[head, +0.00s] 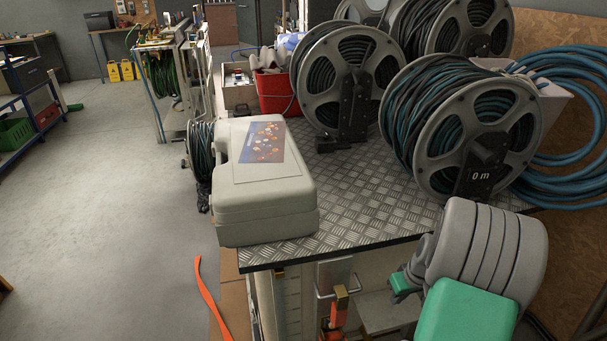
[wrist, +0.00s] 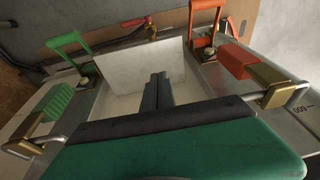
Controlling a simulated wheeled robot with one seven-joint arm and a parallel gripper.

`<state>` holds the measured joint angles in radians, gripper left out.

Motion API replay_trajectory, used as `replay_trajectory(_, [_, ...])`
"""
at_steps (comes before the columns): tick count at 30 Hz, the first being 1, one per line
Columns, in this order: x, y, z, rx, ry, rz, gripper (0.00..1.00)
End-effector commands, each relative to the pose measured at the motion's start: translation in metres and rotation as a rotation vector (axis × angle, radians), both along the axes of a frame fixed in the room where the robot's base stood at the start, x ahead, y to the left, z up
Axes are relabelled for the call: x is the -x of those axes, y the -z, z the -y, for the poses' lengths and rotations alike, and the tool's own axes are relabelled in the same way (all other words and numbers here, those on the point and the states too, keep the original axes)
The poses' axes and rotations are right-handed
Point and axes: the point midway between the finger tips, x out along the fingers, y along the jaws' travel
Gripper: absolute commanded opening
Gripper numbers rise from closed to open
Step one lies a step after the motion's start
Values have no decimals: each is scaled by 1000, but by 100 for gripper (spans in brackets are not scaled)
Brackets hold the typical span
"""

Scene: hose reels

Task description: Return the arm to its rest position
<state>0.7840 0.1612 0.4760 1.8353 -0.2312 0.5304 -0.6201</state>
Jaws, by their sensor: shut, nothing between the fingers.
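My arm (head: 490,245), grey with green parts, shows in the head view at the lower right, in front of the metal-plated bench top (head: 350,205). Its end is low, by the bench's front edge, and my fingers are hidden in that view. In the wrist view my gripper (wrist: 158,88) has its two dark fingers together, with nothing between them. They point at a pale panel (wrist: 135,68) between a green lever (wrist: 68,42) and a red lever (wrist: 205,22). I cannot tell whether the fingertips touch it.
A beige case (head: 262,185) lies at the bench's left edge. Several hose reels (head: 462,130) and a red bin (head: 277,92) stand on the bench. Padlocks with green (wrist: 58,103) and red (wrist: 233,60) bodies flank my fingers. Open floor (head: 100,200) is on the left.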

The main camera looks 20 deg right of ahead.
Motion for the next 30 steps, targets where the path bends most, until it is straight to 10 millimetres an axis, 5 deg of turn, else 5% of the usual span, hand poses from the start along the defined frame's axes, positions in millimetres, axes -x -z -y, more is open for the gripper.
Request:
replay_trajectory(1, [-10, -61, -25, 14, -21, -1, 0])
replay_trajectory(6, [-16, -190, -108, 49, -43, -7, 0])
replay_trajectory(12, [18, -330, -205, 70, -52, 20, 0])
replay_trajectory(15, [45, -375, -236, 65, -47, 38, 0])
replay_trajectory(21, [73, -398, -256, 50, -33, 54, 0])
replay_trajectory(30, [68, -393, -261, 56, -34, 47, 0])
